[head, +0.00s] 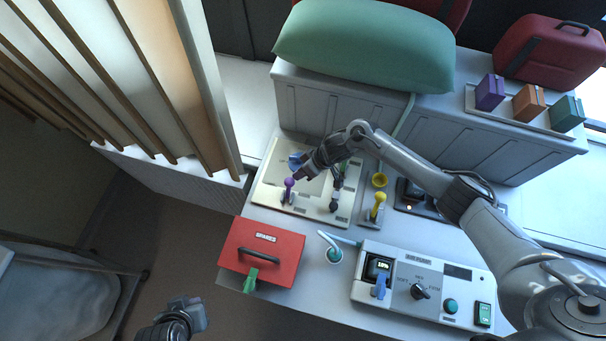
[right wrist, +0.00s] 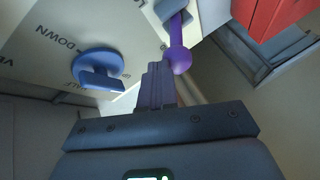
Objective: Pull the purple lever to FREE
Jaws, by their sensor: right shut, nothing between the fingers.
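The purple lever (head: 289,188) stands on a cream panel (head: 268,193) at the left of the bench, its round knob on top. In the right wrist view the purple lever (right wrist: 179,60) is right at my fingertips, and a blue handle (right wrist: 97,72) on the panel lies to the left. My right gripper (head: 301,176) is shut and empty, its tips close beside the lever's knob. I cannot tell whether they touch. The word FREE is not readable. My left gripper (head: 190,312) is at the bottom left, away from the bench; its fingers are unclear.
A yellow lever (head: 379,203) and a black lever (head: 335,195) stand to the right. A red box (head: 262,254) sits in front, beside a control box (head: 405,293) with knobs. A green pillow (head: 365,50) lies behind. Slatted panels (head: 165,80) border the left.

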